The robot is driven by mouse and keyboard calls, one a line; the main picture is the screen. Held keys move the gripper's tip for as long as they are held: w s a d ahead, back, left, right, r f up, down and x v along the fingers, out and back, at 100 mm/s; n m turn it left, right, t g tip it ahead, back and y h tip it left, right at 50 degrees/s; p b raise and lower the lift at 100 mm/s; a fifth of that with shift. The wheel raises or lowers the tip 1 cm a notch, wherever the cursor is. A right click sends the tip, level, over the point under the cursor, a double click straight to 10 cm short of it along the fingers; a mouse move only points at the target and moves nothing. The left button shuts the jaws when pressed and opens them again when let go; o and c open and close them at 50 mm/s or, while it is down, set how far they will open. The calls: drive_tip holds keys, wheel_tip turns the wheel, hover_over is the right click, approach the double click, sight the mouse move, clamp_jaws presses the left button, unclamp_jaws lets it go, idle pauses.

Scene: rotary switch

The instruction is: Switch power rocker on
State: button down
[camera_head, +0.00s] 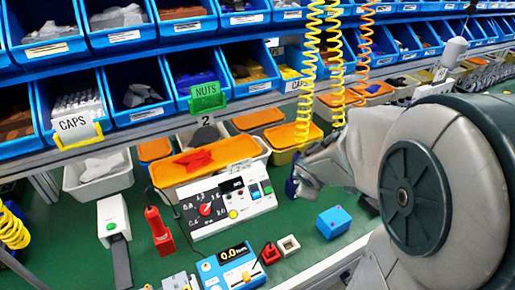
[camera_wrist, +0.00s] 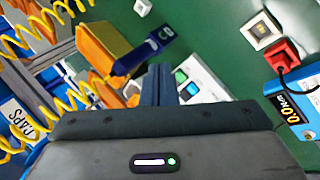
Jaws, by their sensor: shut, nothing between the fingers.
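A blue block (camera_head: 334,222) lies right of the box. A blue meter (camera_head: 230,269) and a red plug (camera_head: 270,253) are in front. A red tool (camera_head: 158,231) stands left. Orange-lidded bins (camera_head: 200,163) and hanging yellow coils (camera_head: 308,70) are behind.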

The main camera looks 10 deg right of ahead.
drive_tip(key=w+a+f+n+y+p, duration=0.2)
drive_tip(key=w+a+f+n+y, duration=0.2)
drive_tip(key=n, duration=0.5)
drive_tip(key=shift+a+f+n+y, duration=0.15)
drive_tip(key=shift+a+n+y, duration=0.15)
drive_tip(key=shift+n+y, duration=0.1)
drive_tip(key=b, duration=0.7)
approach(269, 192)
drive_tip(key=x, duration=0.5)
drive_tip(key=shift+f, duration=0.15)
drive_tip(key=shift+x, duration=0.85)
drive_tip(key=shift+w, duration=0.15)
